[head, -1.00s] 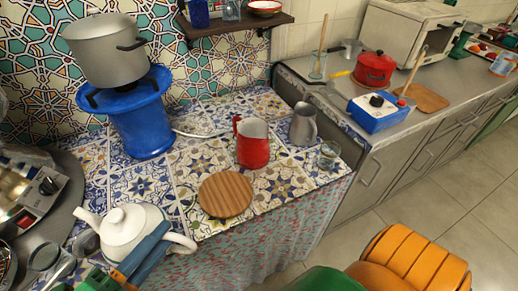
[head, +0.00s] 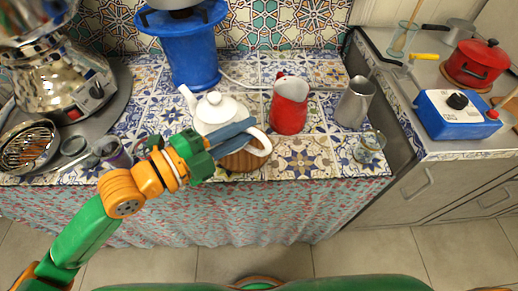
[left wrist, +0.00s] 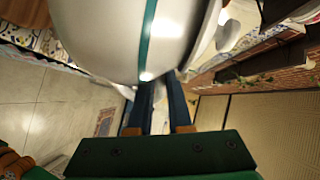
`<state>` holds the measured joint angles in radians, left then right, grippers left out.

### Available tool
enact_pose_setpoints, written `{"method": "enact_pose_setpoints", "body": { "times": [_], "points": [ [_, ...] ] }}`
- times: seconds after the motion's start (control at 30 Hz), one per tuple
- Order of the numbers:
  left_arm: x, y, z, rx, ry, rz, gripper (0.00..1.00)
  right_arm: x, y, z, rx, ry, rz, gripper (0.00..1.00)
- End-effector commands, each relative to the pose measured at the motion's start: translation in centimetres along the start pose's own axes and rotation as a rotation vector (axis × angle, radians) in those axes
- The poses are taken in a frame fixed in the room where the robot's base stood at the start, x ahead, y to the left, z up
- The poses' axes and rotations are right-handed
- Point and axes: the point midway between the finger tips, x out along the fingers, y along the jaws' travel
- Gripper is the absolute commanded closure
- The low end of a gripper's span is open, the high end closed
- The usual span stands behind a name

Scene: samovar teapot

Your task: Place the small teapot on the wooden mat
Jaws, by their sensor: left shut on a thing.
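The round wooden mat (head: 242,163) lies near the counter's front edge, partly hidden by my gripper and the teapot. I cannot tell how high the teapot is above the counter. In the left wrist view the white teapot body (left wrist: 130,45) fills the top, just beyond the blue fingers (left wrist: 158,108). My right gripper is not in view.
A red pitcher (head: 289,106) stands right of the teapot, with a grey metal jug (head: 354,102) and a glass (head: 369,146) farther right. A blue burner stand (head: 191,52) is behind. A shiny samovar (head: 55,75) stands left. Bare tiles lie right of the mat (head: 303,158).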

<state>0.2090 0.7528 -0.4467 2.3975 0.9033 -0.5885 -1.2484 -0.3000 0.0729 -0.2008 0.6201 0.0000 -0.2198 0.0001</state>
Motion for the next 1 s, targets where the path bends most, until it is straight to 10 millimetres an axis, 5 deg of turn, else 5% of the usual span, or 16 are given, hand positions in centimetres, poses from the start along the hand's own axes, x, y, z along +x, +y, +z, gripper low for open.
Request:
{"method": "enact_pose_setpoints", "body": {
  "times": [0.2, 0.43, 0.6, 0.93, 0.97, 1.0],
  "points": [
    [4.2, 2.6, 2.9, -0.005, -0.002, 0.003, 1.00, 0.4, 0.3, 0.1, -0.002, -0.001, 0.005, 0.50],
    [6.6, 4.7, 4.6, -0.003, -0.002, 0.001, 1.00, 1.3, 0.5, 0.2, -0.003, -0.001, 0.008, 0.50],
    [6.8, 7.2, 5.5, -0.002, -0.003, 0.003, 1.00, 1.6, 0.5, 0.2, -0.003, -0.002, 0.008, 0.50],
    [6.8, 7.5, 5.6, 0.001, -0.003, 0.001, 1.00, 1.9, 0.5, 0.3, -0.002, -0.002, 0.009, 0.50],
    [6.8, 7.5, 5.6, -0.002, -0.003, 0.004, 0.77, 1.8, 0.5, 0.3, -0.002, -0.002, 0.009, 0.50],
    [6.8, 7.5, 5.5, -0.002, -0.003, 0.004, 0.66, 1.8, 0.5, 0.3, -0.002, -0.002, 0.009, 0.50]
  ]
}}
